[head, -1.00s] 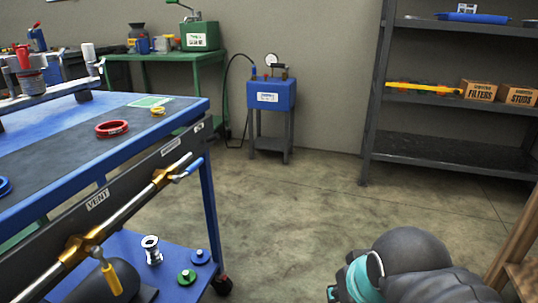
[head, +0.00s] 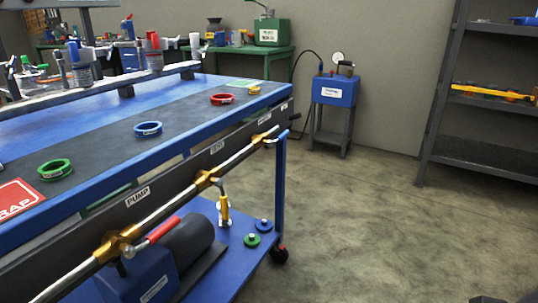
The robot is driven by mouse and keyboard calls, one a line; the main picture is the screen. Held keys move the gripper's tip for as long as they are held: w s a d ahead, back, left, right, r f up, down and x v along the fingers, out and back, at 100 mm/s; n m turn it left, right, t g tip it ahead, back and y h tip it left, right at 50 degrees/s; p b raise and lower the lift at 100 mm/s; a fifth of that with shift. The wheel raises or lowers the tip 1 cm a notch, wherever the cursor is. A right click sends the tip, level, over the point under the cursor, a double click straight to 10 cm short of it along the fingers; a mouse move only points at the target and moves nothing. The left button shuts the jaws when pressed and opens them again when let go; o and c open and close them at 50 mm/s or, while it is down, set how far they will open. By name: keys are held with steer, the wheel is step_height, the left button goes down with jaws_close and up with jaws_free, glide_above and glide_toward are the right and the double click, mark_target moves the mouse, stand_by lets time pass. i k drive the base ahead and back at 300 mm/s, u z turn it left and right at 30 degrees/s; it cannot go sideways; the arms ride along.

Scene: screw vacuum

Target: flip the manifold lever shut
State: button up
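The manifold is a silver pipe (head: 168,208) with brass valves along the bench's front side. Under the PUMP label (head: 137,197), a valve (head: 115,244) carries a red lever (head: 163,230) lying roughly along the pipe. Under the VENT label (head: 217,147), a valve (head: 207,179) carries a yellow lever (head: 224,208) hanging down, across the pipe. A small blue lever (head: 281,135) sits at the pipe's far end, roughly along it. Which lever the task means is not shown. My gripper is out of view; only a dark scrap shows at the bottom right edge.
The blue bench (head: 75,98) holds red (head: 222,99), blue (head: 148,129) and green (head: 55,169) rings. A blue pump (head: 138,275) stands on its lower shelf. A blue cabinet (head: 335,91) and grey shelving (head: 436,110) stand behind. The floor (head: 380,225) at right is clear.

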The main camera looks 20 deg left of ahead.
mark_target(270, 143)
steer(key=k, duration=0.2)
steer(key=u, duration=0.9)
